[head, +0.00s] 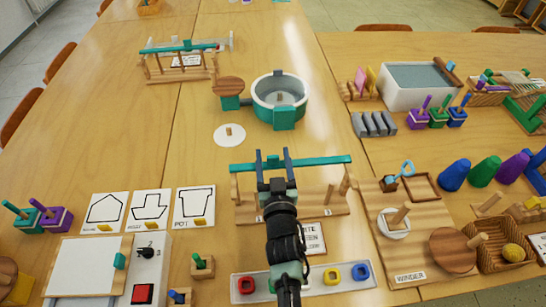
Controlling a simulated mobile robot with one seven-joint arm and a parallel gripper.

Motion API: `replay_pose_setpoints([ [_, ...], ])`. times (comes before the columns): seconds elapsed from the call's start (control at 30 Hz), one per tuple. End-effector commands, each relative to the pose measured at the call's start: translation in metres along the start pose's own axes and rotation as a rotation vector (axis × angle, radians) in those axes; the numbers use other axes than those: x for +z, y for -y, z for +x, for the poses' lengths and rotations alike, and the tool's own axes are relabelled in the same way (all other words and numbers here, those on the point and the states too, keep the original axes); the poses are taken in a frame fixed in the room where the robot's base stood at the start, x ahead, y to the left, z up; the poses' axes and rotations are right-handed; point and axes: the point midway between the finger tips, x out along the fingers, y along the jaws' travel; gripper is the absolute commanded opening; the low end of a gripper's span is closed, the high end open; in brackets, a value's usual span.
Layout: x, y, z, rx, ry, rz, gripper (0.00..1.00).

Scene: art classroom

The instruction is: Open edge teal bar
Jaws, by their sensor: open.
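A long teal bar (325,161) lies across the top of a wooden stand (318,197) in the middle of the near table. The bar runs left to right, and its two ends show on either side of my gripper. My gripper (273,158) is open at the left-middle part of the bar, with its fingertips at the bar. I cannot tell whether they touch it. My arm hides part of the stand. A second teal bar (180,48) sits on a similar wooden rack (180,73) at the back left.
A teal-rimmed round pot (262,97) stands behind the bar. Outline cards (149,211) lie to the left. A tray with coloured rings (311,284) is in front. A round-disc wooden board (420,264) stands close on the right.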

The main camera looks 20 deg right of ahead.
Motion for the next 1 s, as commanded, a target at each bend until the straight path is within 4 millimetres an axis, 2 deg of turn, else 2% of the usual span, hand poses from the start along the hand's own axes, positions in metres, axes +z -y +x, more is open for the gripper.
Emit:
replay_pose_setpoints([
  [0.13,0.000,0.000,-0.003,0.000,0.000,0.000,0.68],
  [0.27,0.000,0.000,-0.015,0.000,0.002,0.000,0.68],
  [0.7,0.002,0.000,-0.097,0.000,0.003,0.000,0.68],
  [0.83,0.001,0.000,-0.114,0.000,0.002,0.000,0.68],
  [1.0,0.001,0.000,-0.127,0.000,0.000,0.000,0.68],
])
